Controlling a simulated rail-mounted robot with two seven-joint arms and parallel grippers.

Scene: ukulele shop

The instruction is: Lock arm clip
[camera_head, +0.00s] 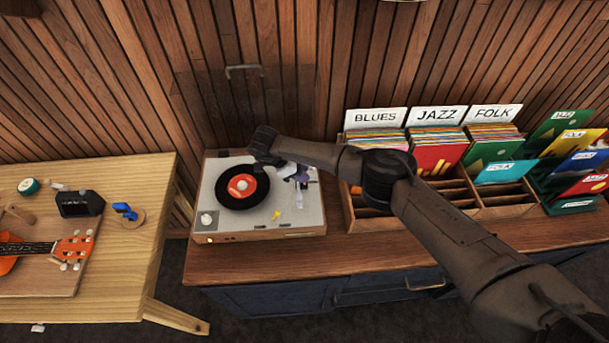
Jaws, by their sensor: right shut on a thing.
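The turntable (222,222) sits on the dark cabinet, with a black record with a red label (242,186) on its platter. My left gripper is not in view.
A wooden record crate (502,207) with BLUES, JAZZ and FOLK dividers stands close right of the turntable, under my right arm. A wooden workbench (120,300) with an orange ukulele (75,247) and small tools is at left. The cabinet's front strip (260,262) is clear.

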